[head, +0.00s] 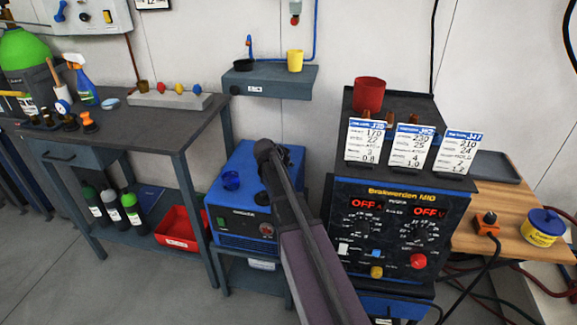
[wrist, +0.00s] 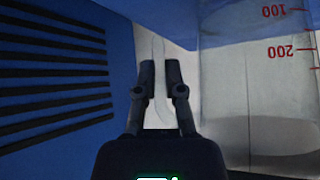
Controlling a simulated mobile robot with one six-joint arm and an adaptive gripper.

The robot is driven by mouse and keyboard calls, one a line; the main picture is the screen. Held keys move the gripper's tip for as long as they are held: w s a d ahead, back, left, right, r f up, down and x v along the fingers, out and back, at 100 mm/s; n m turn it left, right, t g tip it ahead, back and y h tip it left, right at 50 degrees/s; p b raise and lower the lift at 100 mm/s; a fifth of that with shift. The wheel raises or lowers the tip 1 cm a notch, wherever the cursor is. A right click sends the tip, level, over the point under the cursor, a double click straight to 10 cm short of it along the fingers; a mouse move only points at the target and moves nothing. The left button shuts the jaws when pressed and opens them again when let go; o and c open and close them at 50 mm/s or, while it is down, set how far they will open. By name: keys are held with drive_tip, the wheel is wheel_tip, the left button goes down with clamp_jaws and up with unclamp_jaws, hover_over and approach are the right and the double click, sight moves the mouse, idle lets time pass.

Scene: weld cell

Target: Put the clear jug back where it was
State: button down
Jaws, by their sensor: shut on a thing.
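The clear jug (wrist: 255,95) fills the right side of the wrist view. It is see-through, with red marks reading 100 and 200 that appear upside down there. My gripper (wrist: 159,72) is shut on the jug's clear handle (wrist: 158,100), a thin strip between the two fingers, left of the jug's body. In the head view my arm reaches over beside the blue machine; my fingers and the jug cannot be made out there. The jug's base and what lies under it are hidden.
A blue vented panel (wrist: 50,75) is close left of my gripper. The welder (head: 395,225) stands right, with a red cup (head: 369,95) on top. A wall shelf (head: 272,82) holds a yellow cup (head: 295,61) and black bowl (head: 243,65).

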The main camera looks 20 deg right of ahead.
drive_tip(key=shift+f, duration=0.15)
drive_tip(key=c, duration=0.7)
unclamp_jaws()
drive_tip(key=shift+c, duration=0.2)
drive_tip(key=shift+r, duration=0.2)
drive_tip(key=shift+p+v, duration=0.65)
drive_tip(key=shift+v, duration=0.2)
drive_tip(key=p+v, duration=0.7)
drive_tip(key=v, duration=0.3)
drive_tip(key=shift+a, duration=0.15)
drive_tip(key=shift+s, duration=0.1)
drive_tip(key=s+a+f+n+g+y, duration=0.2)
drive_tip(key=s+a+n, duration=0.4)
drive_tip(key=s, duration=0.4)
drive_tip(key=s+a+f+n+g+y, duration=0.2)
drive_tip(key=s+a+n+y, duration=0.3)
drive_tip(key=s+a, duration=0.3)
drive_tip(key=s+f+n, duration=0.1)
drive_tip(key=s, duration=0.2)
drive_tip(key=shift+s+f+n+g+y, duration=0.2)
drive_tip(key=shift+s+n+g+y, duration=0.1)
drive_tip(key=shift+g, duration=0.1)
